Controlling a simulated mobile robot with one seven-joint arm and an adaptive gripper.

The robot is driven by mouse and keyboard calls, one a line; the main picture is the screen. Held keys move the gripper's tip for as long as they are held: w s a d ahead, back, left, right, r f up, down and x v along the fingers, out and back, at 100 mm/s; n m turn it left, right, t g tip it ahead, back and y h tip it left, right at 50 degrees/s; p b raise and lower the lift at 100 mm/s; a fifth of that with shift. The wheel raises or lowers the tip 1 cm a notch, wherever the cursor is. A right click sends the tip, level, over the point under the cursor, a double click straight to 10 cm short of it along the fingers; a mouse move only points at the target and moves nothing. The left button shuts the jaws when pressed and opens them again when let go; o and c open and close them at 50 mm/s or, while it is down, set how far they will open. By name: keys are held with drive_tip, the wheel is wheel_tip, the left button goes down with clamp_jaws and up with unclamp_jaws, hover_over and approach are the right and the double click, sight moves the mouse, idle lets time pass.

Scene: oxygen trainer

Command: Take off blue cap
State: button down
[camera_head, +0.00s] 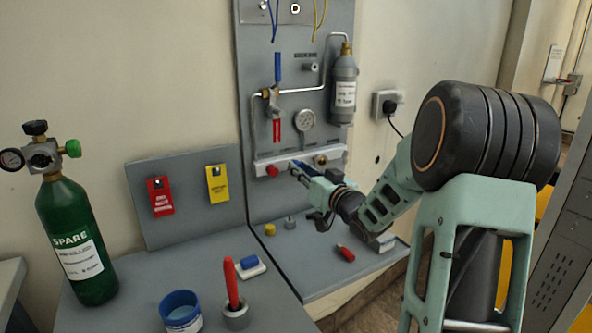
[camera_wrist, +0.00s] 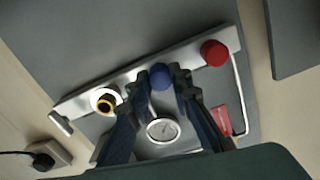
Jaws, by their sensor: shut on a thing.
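The blue cap (camera_wrist: 160,76) shows in the wrist view between my gripper's (camera_wrist: 163,78) fingertips, in front of the silver manifold bar (camera_wrist: 132,80). My gripper is shut on the cap. I cannot tell whether the cap is still seated on its port. In the head view my gripper (camera_head: 297,168) reaches the manifold bar (camera_head: 262,164) from the right, and the cap cannot be made out clearly. On the bar, a red cap (camera_wrist: 213,53) sits to one side of the blue cap and an open brass port (camera_wrist: 105,102) to the other.
A gauge (camera_head: 305,120), blue-handled valve (camera_head: 278,68) and grey cylinder (camera_head: 344,88) are mounted above the bar. Below, a yellow cap (camera_head: 270,229), a grey cap (camera_head: 290,223) and a red item (camera_head: 345,253) lie on the bench. A green spare cylinder (camera_head: 75,240) stands left.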

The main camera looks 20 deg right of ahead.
drive_tip(key=c, duration=1.7)
unclamp_jaws()
drive_tip(key=shift+c, duration=0.2)
drive_tip(key=shift+s, duration=0.1)
drive_tip(key=s+m+p, duration=0.1)
drive_tip(key=p, duration=0.1)
drive_tip(key=s+m+p, duration=0.1)
drive_tip(key=m+p, duration=0.1)
drive_tip(key=shift+s+d, duration=0.1)
drive_tip(key=shift+d, duration=0.15)
drive_tip(key=shift+m+p, duration=1.8)
drive_tip(key=shift+m, duration=0.1)
